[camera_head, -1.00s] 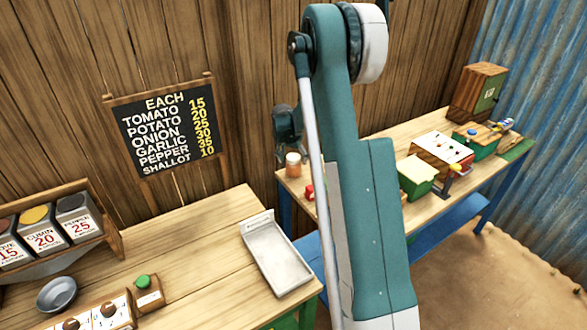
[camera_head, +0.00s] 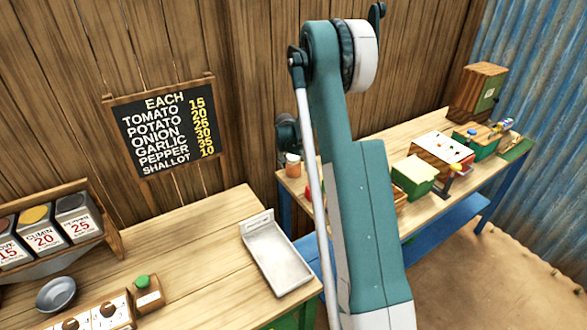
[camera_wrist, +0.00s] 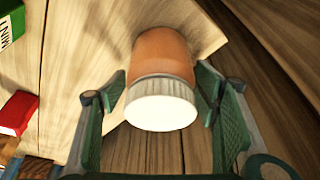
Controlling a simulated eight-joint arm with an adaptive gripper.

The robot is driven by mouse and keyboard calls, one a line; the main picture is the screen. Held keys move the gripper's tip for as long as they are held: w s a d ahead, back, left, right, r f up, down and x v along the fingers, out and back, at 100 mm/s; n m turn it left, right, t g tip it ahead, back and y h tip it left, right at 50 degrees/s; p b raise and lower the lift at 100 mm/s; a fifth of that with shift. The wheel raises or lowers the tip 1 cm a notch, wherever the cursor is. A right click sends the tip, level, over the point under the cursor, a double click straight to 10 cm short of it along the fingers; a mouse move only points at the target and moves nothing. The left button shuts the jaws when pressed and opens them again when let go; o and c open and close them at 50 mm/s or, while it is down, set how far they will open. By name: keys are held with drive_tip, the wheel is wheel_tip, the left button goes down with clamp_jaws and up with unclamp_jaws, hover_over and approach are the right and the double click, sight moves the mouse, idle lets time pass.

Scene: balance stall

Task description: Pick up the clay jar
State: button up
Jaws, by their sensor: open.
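The clay jar (camera_wrist: 162,57) is orange-brown with a white ribbed lid (camera_wrist: 160,103). In the wrist view it stands between the two open fingers of my gripper (camera_wrist: 165,110), with a gap visible at the right finger; I cannot tell whether the left finger touches it. In the head view the jar (camera_head: 293,169) stands at the near left corner of the back table, beside my gripper, which is partly hidden behind my arm.
A red block (camera_wrist: 18,112) and a green box (camera_wrist: 11,22) lie left of the jar in the wrist view. A wooden wall (camera_head: 255,60) stands close behind.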

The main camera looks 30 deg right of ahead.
idle(0.3)
drive_tip(key=c, duration=1.1)
drive_tip(key=shift+r+p, duration=0.3)
drive_tip(key=shift+r, duration=4.75)
